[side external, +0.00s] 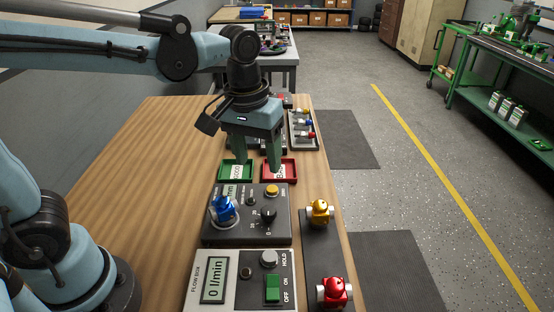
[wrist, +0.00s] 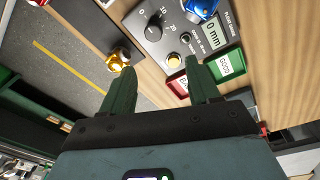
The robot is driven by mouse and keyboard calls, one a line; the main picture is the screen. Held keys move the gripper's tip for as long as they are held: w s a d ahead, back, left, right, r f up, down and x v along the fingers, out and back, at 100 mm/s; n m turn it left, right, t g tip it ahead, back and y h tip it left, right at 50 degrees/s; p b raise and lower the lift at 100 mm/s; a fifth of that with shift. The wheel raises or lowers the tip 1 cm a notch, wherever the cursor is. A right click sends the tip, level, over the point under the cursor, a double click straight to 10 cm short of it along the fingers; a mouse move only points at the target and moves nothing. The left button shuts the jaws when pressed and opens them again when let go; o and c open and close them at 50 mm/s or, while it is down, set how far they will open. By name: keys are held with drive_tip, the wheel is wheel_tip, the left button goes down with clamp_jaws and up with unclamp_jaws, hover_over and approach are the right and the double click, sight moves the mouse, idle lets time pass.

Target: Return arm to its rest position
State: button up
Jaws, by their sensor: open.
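My gripper (side external: 255,157) hangs pointing down from my arm over the wooden bench. Its two green fingers are apart with nothing between them. In the side view they overlap the green tray (side external: 236,179) labelled GOOD and the red tray (side external: 294,170). In the wrist view the fingers of my gripper (wrist: 156,78) also show apart and empty. My arm is stretched out above the bench. How high the fingertips are above the trays I cannot tell.
A dark gauge box (side external: 215,236) holds a blue part (side external: 223,210). A flow box (side external: 201,303) stands in front. A yellow part (side external: 320,212) and a red part (side external: 334,292) sit on a dark strip at the right edge. A grey rack (side external: 303,140) of parts stands behind.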

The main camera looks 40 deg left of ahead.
drive_tip(key=s+a+m+t, duration=0.1)
drive_tip(key=a+t, duration=0.1)
drive_tip(key=s+a+f+m+t, duration=0.1)
drive_tip(key=s+a+t, duration=0.1)
drive_tip(key=s+a+f+m+t, duration=0.1)
drive_tip(key=a+t, duration=0.1)
drive_tip(key=shift+s+a+f+m, duration=0.1)
drive_tip(key=shift+s+a+m, duration=0.25)
drive_tip(key=shift+m, duration=0.05)
